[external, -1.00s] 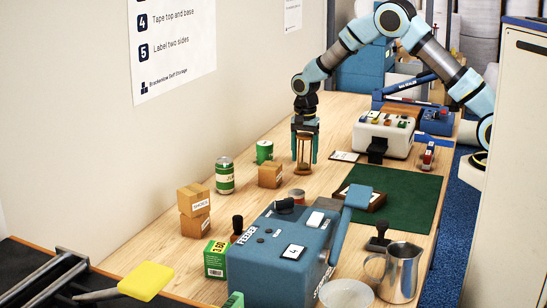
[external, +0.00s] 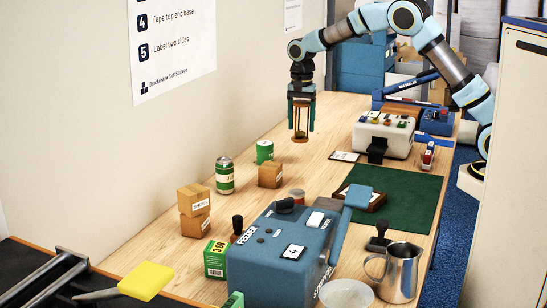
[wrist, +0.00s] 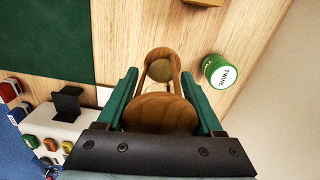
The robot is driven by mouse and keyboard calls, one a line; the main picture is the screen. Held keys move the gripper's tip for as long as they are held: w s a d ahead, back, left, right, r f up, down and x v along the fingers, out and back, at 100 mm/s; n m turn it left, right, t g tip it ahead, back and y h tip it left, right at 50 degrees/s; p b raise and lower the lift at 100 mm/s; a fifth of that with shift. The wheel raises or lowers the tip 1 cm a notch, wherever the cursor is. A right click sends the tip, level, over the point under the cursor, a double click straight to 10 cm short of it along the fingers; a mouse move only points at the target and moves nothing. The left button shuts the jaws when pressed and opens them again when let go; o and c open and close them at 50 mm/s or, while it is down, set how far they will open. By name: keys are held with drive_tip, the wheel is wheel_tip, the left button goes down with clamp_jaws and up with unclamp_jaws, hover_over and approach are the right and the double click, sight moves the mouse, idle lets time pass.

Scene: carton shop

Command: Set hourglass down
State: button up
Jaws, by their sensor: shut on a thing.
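The hourglass (external: 301,121) has wooden end discs and a glass middle. My gripper (external: 301,103) is shut on it and holds it upright, with its base seemingly above the wooden table (external: 322,128). In the wrist view the hourglass (wrist: 160,108) sits between the two green fingers of my gripper (wrist: 162,98), its top disc nearest the camera. The far disc shows beyond it, over wood surface.
A green twine tin (external: 264,151) and a small carton (external: 270,175) stand nearby; the tin also shows in the wrist view (wrist: 217,69). A white machine with coloured buttons (external: 384,133) stands to the right, beyond a green mat (external: 412,195). Bare wood lies around the hourglass.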

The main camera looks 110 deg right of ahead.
drive_tip(key=d+n+p, duration=0.5)
drive_tip(key=d+n, duration=1.2)
drive_tip(key=d, duration=0.1)
drive_tip(key=shift+s+d+f+p, duration=0.1)
drive_tip(key=shift+f+p, duration=0.1)
drive_tip(key=shift+f, duration=1.45)
drive_tip(key=shift+w+d+f+p, duration=0.1)
drive_tip(key=shift+f+p, duration=0.1)
drive_tip(key=shift+f, duration=1.5)
drive_tip(key=shift+s+d+f+p, duration=0.1)
drive_tip(key=shift+f+p, duration=0.1)
drive_tip(key=shift+f, duration=1.45)
drive_tip(key=shift+f, duration=0.15)
drive_tip(key=o, duration=1.4)
drive_tip(key=shift+c, duration=0.2)
